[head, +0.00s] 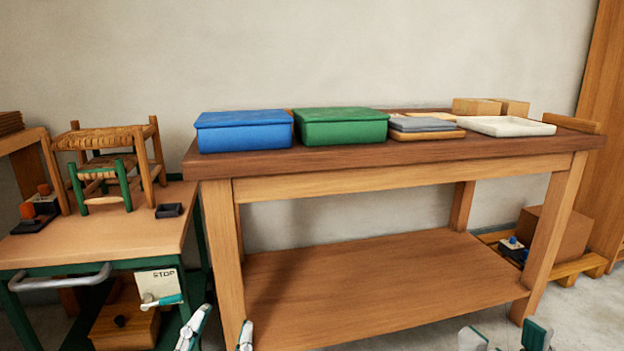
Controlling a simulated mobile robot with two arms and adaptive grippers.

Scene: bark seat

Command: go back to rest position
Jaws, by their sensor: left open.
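My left gripper (220,333) shows at the bottom edge, left of the middle. Its two fingers stand apart with nothing between them, in front of the wooden workbench (400,172) near its left front leg. My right gripper (505,339) shows at the bottom edge to the right. Only its finger ends are in view, standing apart, with no thing seen between them. Both grippers are low, below the bench top and apart from the things on it. Most of both arms is out of view.
A blue box (243,137) and a green box (341,133) stand on the bench, with grey slabs (422,124) and a white tray (505,126) to their right. At left, a cart (120,240) carries woven stools (110,165). The lower shelf (370,285) is bare.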

